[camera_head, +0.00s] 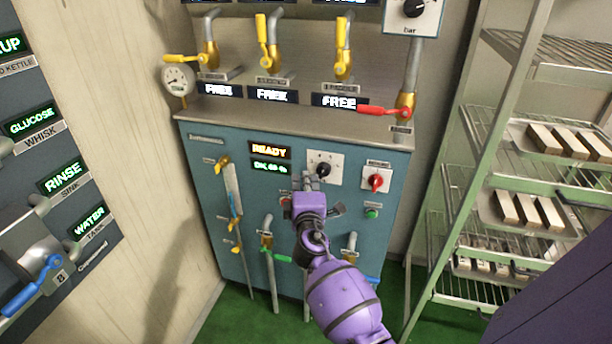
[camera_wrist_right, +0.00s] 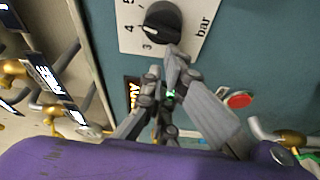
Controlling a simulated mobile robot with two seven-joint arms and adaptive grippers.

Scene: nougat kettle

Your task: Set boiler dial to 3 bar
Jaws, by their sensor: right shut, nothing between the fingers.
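The boiler dial (camera_head: 323,169) is a black knob on a white plate, on the teal boiler front (camera_head: 240,150) right of the READY display. In the right wrist view the dial (camera_wrist_right: 163,22) shows turned sideways, with numbers 3, 4 and 5 and the word "bar". A light mark on the knob faces the 3-4 side; its exact setting I cannot tell. My right gripper (camera_head: 311,181) is shut and empty, its tips just beside the knob. In the wrist view the right gripper (camera_wrist_right: 174,62) is at the knob's edge; contact is unclear. My left gripper is not in view.
A red knob (camera_head: 376,181) and green button (camera_head: 372,213) sit right of the dial. A second bar dial (camera_head: 414,8) is at the top edge. Valves with yellow handles (camera_head: 343,47) stand above. A wire rack (camera_head: 500,190) with trays stands right.

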